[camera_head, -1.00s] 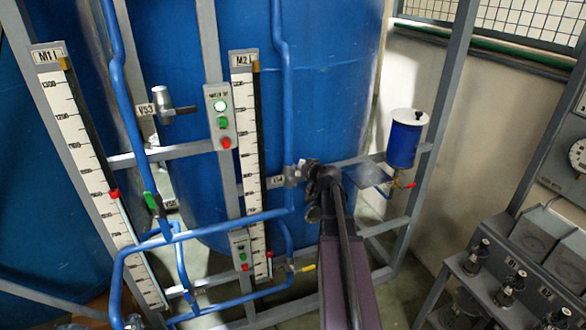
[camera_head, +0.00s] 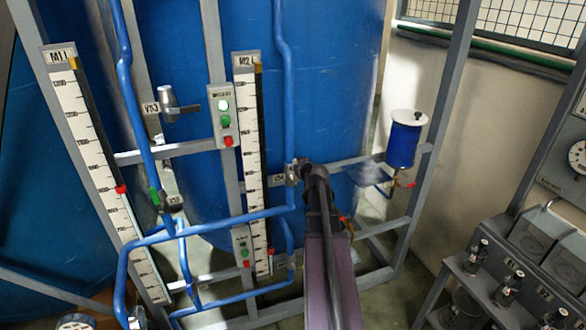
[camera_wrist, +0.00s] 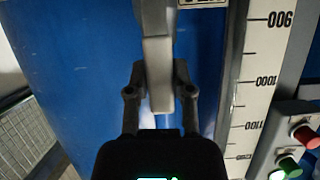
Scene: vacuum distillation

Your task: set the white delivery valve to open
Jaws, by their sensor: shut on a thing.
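The delivery valve, labelled V54 (camera_head: 291,174), sits on the vertical blue pipe just right of the M2 scale. Its pale grey-white lever (camera_wrist: 157,65) comes down from the top of the wrist view and ends between my fingers. My gripper (camera_wrist: 160,88) is shut on that lever, one finger on each side. In the head view my gripper (camera_head: 304,170) reaches the valve from the right, and my dark wrist partly hides the lever. The valve's label plate (camera_wrist: 203,3) is cut off at the top of the wrist view.
The M2 scale (camera_head: 247,150) and a button box (camera_head: 223,118) stand close to the left. A blue canister (camera_head: 404,140) with a red-handled valve hangs to the right. Grey frame bars and blue pipes surround my arm. Large blue tanks stand behind.

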